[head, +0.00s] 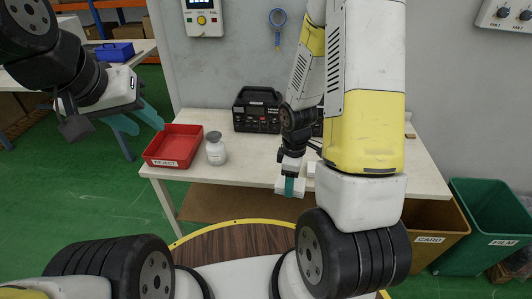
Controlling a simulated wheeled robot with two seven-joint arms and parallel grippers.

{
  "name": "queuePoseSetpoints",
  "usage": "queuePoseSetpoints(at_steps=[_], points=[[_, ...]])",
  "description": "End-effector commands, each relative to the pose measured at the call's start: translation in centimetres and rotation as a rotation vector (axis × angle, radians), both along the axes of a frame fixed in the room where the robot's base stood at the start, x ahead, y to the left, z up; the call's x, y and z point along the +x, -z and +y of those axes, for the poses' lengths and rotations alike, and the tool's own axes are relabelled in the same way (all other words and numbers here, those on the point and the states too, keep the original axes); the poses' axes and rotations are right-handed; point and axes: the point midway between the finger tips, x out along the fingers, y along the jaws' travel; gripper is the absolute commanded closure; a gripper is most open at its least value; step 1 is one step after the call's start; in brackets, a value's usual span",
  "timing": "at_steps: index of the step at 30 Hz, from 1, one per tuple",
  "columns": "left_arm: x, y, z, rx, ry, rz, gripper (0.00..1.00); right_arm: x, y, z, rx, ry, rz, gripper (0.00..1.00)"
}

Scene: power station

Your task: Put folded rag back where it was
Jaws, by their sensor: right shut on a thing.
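My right gripper (290,184), with teal fingers, points down near the front edge of the white table (245,168). It is shut on a small pale thing (281,187), which looks like the folded rag. One teal finger covers its middle. I cannot tell whether the rag touches the table or hangs above it. My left gripper (138,119) is at the upper left, away from the table, with its teal fingers apart and nothing between them.
A small white object (311,170) lies beside my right gripper. CARD (437,232) and FILM (492,225) bins stand at the right. My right arm hides the table's right middle.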

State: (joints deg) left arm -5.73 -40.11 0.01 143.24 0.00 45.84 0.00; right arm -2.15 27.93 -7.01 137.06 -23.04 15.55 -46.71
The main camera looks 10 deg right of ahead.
Motion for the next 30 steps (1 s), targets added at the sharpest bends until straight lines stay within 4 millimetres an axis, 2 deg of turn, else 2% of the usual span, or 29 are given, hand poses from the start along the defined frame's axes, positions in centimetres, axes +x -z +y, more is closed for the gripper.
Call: queuePoseSetpoints(at_steps=[3, 6, 8, 18, 21, 24, 30], points=[[0.0, 0.0, 0.0, 0.0, 0.0, 0.0, 0.64, -1.0, 0.3, 0.0, 0.005, -0.116, 0.001, 0.84], [0.0, 0.0, 0.0, 0.0, 0.0, 0.0, 0.64, -0.3, 0.6, 0.0, 0.007, -0.157, 0.0, 0.84], [0.0, 0.0, 0.0, 0.0, 0.0, 0.0, 0.64, 0.8, 0.7, 0.2, 0.008, -0.163, 0.0, 0.84], [0.0, 0.0, 0.0, 0.0, 0.0, 0.0, 0.64, 9.8, 1.6, 1.1, 0.008, -0.159, 0.0, 0.84], [0.0, 0.0, 0.0, 0.0, 0.0, 0.0, 0.64, 11.8, 1.7, 1.3, 0.008, -0.158, 0.001, 0.84], [0.0, 0.0, 0.0, 0.0, 0.0, 0.0, 0.64, 13.1, 1.8, 1.4, 0.008, -0.158, 0.001, 0.84], [0.0, 0.0, 0.0, 0.0, 0.0, 0.0, 0.64, 14.4, 1.9, 1.6, 0.008, -0.159, 0.001, 0.84]])
